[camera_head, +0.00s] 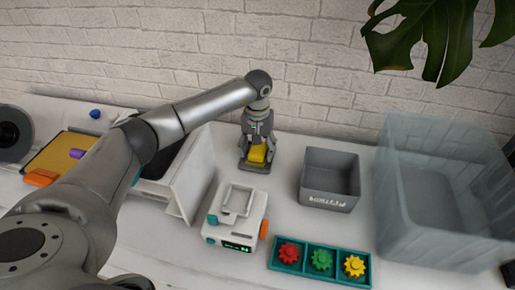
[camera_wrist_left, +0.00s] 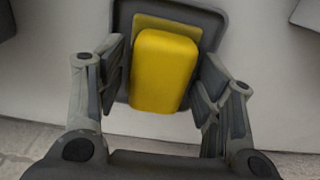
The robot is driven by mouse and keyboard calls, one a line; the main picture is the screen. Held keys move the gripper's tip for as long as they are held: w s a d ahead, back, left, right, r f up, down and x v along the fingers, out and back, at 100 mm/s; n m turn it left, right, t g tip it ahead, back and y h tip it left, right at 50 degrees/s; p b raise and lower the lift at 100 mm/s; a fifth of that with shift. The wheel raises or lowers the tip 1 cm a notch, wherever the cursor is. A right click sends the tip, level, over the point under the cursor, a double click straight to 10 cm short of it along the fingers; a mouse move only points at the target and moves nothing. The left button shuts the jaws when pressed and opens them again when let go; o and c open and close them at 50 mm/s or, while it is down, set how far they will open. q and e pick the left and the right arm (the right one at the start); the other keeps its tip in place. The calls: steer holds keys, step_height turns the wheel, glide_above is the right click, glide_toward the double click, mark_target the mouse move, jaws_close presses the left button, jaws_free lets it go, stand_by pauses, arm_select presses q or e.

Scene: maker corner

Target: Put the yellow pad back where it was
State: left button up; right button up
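The yellow pad (camera_head: 257,154) is a rounded yellow block at the back middle of the table. It also shows in the left wrist view (camera_wrist_left: 163,70), over a dark grey tray (camera_wrist_left: 121,20) with a flat yellow patch partly hidden behind the pad. My left gripper (camera_head: 257,147) reaches down over the pad from above. In the left wrist view its two fingers (camera_wrist_left: 165,75) stand on either side of the pad, with narrow gaps showing, so it looks open. Whether the pad rests fully on the tray cannot be told. My right gripper is not in view.
A grey bin (camera_head: 330,190) and a large translucent tub (camera_head: 430,215) stand to the right. A white device (camera_head: 235,215) and a teal tray (camera_head: 330,268) with red, green and yellow gears are in front. A white open-sided box (camera_head: 190,180) stands left of the gripper.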

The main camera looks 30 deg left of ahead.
mark_target(258, 147)
arm_select(q)
steer(key=shift+r, duration=0.15)
step_height(258, 147, up, 12)
steer(key=b, duration=0.1)
stand_by(0.5)
steer(key=shift+r, duration=0.1)
